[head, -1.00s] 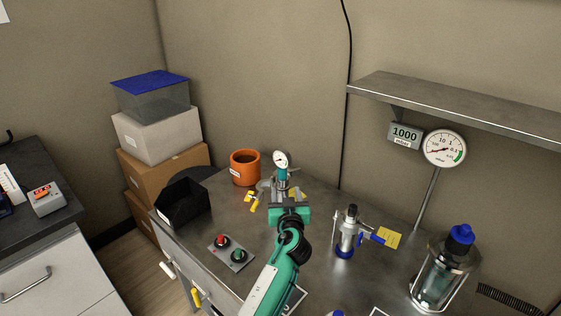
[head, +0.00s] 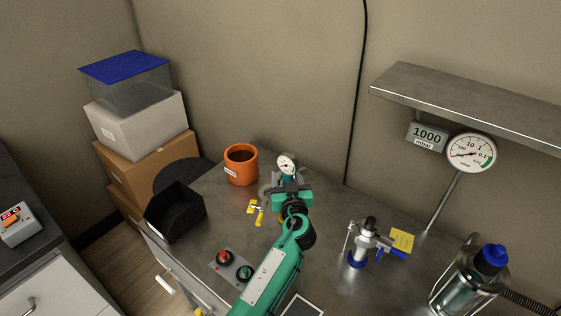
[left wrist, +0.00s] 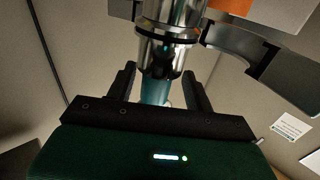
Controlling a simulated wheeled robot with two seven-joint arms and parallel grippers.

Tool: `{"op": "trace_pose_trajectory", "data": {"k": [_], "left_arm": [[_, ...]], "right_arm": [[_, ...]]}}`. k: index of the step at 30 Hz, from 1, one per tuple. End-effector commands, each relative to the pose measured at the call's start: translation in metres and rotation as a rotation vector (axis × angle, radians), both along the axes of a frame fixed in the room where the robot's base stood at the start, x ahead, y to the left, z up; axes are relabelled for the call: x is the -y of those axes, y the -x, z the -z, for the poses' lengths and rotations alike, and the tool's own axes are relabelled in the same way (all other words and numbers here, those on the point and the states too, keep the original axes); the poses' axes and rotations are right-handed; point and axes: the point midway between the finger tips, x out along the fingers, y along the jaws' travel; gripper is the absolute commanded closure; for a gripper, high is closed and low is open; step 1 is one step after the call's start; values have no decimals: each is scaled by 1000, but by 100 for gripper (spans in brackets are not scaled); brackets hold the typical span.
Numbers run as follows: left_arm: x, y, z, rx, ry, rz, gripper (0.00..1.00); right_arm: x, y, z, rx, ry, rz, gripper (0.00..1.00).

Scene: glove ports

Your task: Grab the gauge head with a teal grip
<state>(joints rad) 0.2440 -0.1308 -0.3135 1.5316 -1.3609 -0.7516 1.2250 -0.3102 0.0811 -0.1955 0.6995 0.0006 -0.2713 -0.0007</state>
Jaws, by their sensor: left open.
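The gauge head (head: 287,162) has a white dial and a teal grip, and stands upright at the back of the metal bench. Its teal grip also shows in the left wrist view (left wrist: 155,90), below a shiny metal fitting. My left gripper (head: 289,183) is open, right at the gauge head, and hides its lower part in the head view. In the left wrist view the two dark fingers (left wrist: 160,88) stand on either side of the teal grip, with gaps visible. My right gripper is not in view.
An orange mug (head: 241,164) stands left of the gauge head, with a yellow-handled valve part (head: 257,210) in front. A black bin (head: 175,212) and a red-and-green button box (head: 232,266) lie further left. A blue-and-metal valve (head: 365,242) stands to the right.

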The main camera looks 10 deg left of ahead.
Motion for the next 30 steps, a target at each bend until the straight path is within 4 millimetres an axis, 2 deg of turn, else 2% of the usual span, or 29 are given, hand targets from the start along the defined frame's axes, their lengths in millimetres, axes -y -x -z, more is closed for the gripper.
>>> {"op": "trace_pose_trajectory", "data": {"k": [11, 19, 30], "left_arm": [[4, 3, 1, 0, 0, 0, 47], [4, 3, 0, 0, 0, 0, 100], [3, 1, -5, 3, 1, 0, 100]], "right_arm": [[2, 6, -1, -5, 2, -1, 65], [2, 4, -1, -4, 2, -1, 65], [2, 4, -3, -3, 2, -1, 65]]}}
